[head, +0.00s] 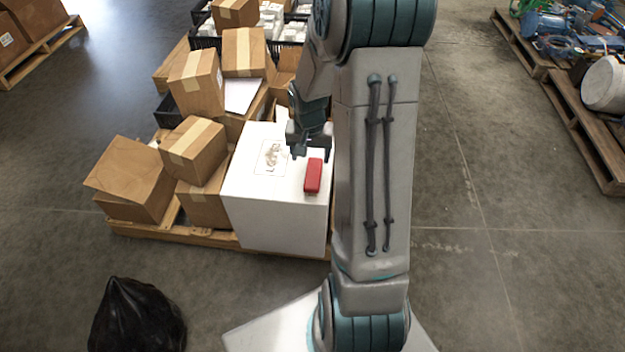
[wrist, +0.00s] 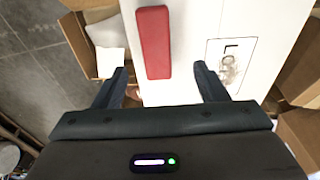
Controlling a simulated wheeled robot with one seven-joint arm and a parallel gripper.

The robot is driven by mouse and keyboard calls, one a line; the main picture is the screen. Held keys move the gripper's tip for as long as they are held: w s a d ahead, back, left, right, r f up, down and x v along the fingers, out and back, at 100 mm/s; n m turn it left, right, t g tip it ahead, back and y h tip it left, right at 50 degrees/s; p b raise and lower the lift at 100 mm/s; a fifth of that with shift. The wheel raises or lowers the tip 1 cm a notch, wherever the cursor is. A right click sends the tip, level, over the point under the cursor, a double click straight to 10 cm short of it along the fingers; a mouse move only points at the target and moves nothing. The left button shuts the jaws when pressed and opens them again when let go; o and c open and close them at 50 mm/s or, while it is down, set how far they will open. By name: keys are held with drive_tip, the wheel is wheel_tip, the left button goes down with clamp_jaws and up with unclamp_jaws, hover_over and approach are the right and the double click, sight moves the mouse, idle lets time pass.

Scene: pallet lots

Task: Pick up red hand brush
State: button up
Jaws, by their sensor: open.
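The red hand brush (head: 313,176) lies on top of a white box (head: 262,212) near its right side in the head view. Only a plain red block shape shows; no bristles are visible. In the wrist view the brush (wrist: 153,42) lies lengthwise ahead of the fingers, between their lines. My gripper (head: 311,151) is above the white box, just behind the brush in the head view. In the wrist view my gripper (wrist: 160,82) has its two fingers wide apart with nothing between them. My arm hides the right edge of the white box.
Several cardboard boxes (head: 195,150) are stacked left of and behind the white box on a wooden pallet (head: 190,234). A black bag (head: 137,318) sits on the floor at front left. Loaded pallets (head: 590,130) stand at right. The floor (head: 500,260) between is clear.

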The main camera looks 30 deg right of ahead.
sight(313, 172)
drive_tip(key=f, duration=0.2)
drive_tip(key=f+b, duration=0.1)
drive_tip(key=f, duration=0.1)
drive_tip(key=shift+w+d+f, duration=0.2)
drive_tip(key=shift+f, duration=0.05)
drive_tip(key=f, duration=0.1)
drive_tip(key=f+b, duration=0.1)
drive_tip(key=f, duration=0.1)
drive_tip(key=d+f+b, duration=0.1)
drive_tip(key=f, duration=0.1)
drive_tip(key=shift+w+f, duration=0.1)
drive_tip(key=shift+w, duration=0.15)
drive_tip(key=c, duration=1.1)
